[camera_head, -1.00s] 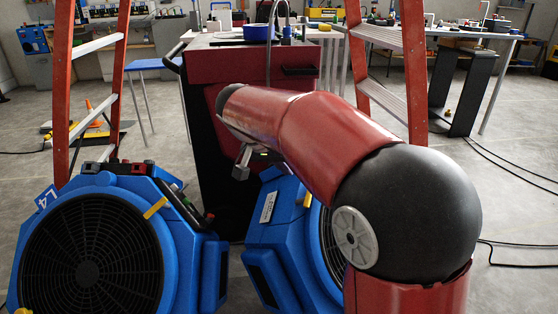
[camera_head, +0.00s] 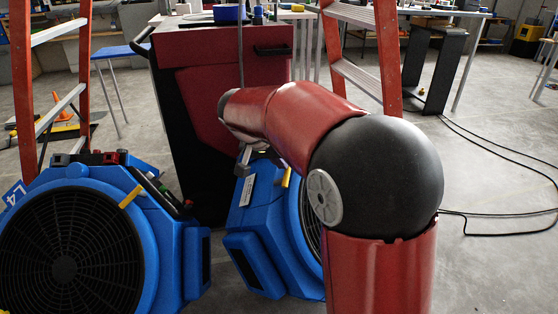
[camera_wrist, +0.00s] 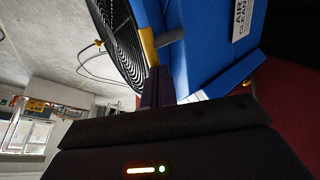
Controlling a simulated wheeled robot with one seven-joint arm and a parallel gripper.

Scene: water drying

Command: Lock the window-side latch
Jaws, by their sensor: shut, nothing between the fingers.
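Two blue air cleaners with round black grilles stand on the floor in the head view. The right one (camera_head: 252,215) has a yellow latch (camera_head: 287,177) on its upper edge beside the grille; the left one (camera_head: 170,245) has its own yellow latch (camera_head: 131,196). My gripper (camera_head: 243,160), largely hidden by my red arm, is over the right cleaner's top. In the wrist view, my shut, empty gripper (camera_wrist: 157,88) is close to a yellow latch (camera_wrist: 148,47) beside a grey rod; I cannot tell whether they touch. I cannot tell which latch is window-side.
A red and black cart (camera_head: 222,80) stands close behind the cleaners. An orange ladder (camera_head: 388,60) rises behind my arm, with another ladder leg at left. Black cables (camera_head: 500,210) lie on the otherwise clear floor at right.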

